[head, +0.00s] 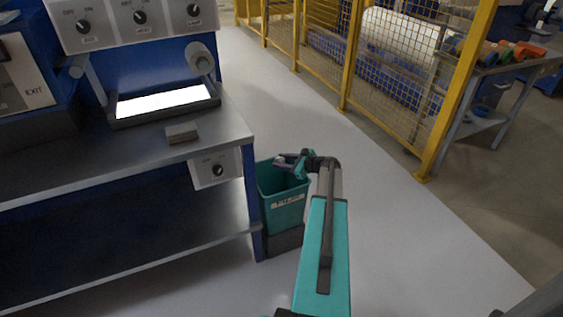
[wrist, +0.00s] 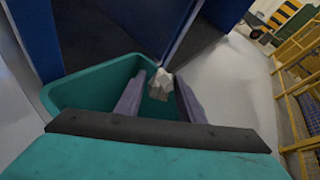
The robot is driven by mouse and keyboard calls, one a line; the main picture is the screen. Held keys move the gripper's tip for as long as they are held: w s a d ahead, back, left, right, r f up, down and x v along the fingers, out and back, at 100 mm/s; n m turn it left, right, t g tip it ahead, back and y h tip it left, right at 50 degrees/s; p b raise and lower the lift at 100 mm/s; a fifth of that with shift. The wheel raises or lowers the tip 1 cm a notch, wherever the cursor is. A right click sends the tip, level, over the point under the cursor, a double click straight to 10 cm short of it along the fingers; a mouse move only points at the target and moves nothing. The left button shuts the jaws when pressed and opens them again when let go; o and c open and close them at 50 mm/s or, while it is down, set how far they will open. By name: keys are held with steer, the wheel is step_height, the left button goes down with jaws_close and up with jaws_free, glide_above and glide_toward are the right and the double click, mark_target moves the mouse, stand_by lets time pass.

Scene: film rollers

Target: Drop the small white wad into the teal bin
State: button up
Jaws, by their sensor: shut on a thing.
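The small white wad (wrist: 160,84) is a crumpled, faceted lump between the two purple-grey fingers of my gripper (wrist: 157,95) in the wrist view. My gripper is shut on it. In the head view my gripper (head: 290,161) is over the top of the teal bin (head: 283,208), and the wad (head: 281,159) is a small pale spot at its tip. The teal bin also shows in the wrist view (wrist: 80,92), its opening below and around the fingers. The wad appears above the opening, near the rim; its exact height over the bin is hard to tell.
A metal workbench (head: 60,172) with a control box (head: 216,168) stands just left of the bin. A dark base (head: 284,239) is under the bin. A yellow mesh fence (head: 380,75) runs along the right. The grey floor (head: 400,240) between is clear.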

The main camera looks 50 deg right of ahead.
steer(key=o, duration=1.2)
steer(key=v, duration=1.4)
steer(key=shift+f, duration=0.15)
